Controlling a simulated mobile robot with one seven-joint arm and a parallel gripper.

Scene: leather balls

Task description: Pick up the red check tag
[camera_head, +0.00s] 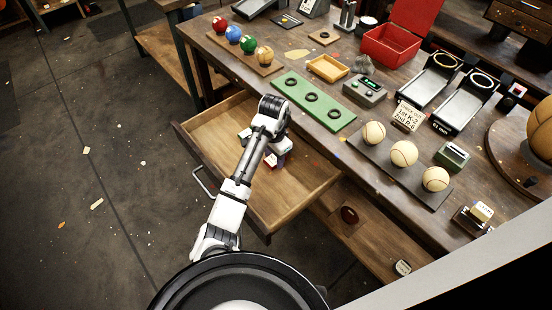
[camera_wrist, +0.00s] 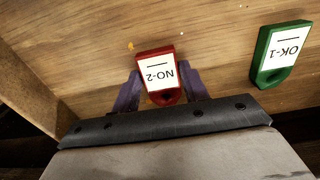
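In the head view the red tag (camera_head: 273,160) is partly hidden at the end of my arm, in the open wooden drawer (camera_head: 215,131).
The drawer walls surround my gripper. The workbench (camera_head: 330,137) stands behind, carrying balls, a green board (camera_head: 325,115) and a red box (camera_head: 388,47).

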